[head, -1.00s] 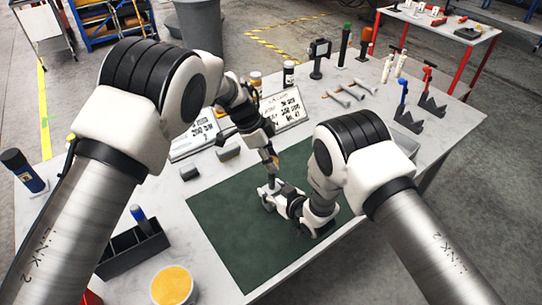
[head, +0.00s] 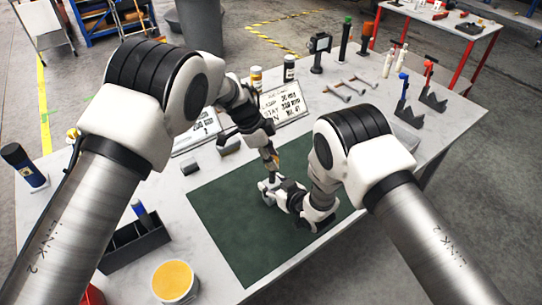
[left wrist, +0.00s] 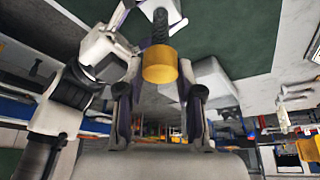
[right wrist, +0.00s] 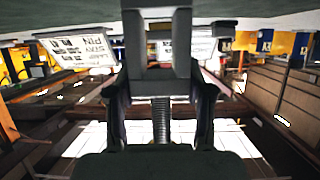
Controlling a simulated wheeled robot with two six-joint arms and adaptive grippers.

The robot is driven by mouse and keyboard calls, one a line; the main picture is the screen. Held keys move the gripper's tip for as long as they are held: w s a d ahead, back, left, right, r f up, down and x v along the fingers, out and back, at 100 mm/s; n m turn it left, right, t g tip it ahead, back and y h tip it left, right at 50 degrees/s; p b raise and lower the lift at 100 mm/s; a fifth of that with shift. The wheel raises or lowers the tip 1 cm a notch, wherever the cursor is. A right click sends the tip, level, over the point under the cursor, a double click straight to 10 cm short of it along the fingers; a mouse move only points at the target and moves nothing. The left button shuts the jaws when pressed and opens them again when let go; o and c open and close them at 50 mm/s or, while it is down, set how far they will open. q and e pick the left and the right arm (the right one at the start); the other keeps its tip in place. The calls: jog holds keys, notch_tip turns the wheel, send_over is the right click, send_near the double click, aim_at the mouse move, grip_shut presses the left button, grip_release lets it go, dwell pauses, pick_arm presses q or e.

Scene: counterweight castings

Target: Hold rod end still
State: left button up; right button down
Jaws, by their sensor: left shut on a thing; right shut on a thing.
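My left gripper (head: 272,163) points down over the green mat. In the left wrist view its fingers (left wrist: 159,85) are shut around a yellow cylindrical piece (left wrist: 160,65). A dark ribbed rod (left wrist: 160,28) and a pale grey part (left wrist: 162,10) show beyond it. My right gripper (head: 284,194) lies low over the mat, just right of a small grey part (head: 268,184) under the left gripper. In the right wrist view its fingers (right wrist: 159,45) are shut on a grey block (right wrist: 160,72). A threaded rod (right wrist: 160,120) shows between the fingers. The exact contact is hidden in the head view.
The green mat (head: 235,230) is bare at its front. A black bin (head: 135,243) and a yellow-topped tub (head: 174,280) stand at left. Wrenches (head: 340,92), printed cards (head: 283,103) and a post-mounted device (head: 319,48) lie or stand behind. A grey block (head: 229,143) sits behind the mat.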

pick_arm(q)
jog(key=shift+f, duration=0.6)
pick_arm(e)
jog(key=shift+f, duration=0.1)
pick_arm(q)
jog(key=m+g, duration=0.1)
jog(key=m, duration=0.1)
jog(key=m+g, duration=0.1)
jog(key=m, duration=0.2)
jog(key=shift+w+d, duration=0.1)
jog(key=shift+w, duration=0.05)
jog(key=m, duration=0.2)
jog(key=m+g+y, duration=0.1)
jog(key=m, duration=0.2)
jog(key=shift+g+y, duration=0.3)
jog(key=o, duration=1)
jog(key=shift+o, duration=0.2)
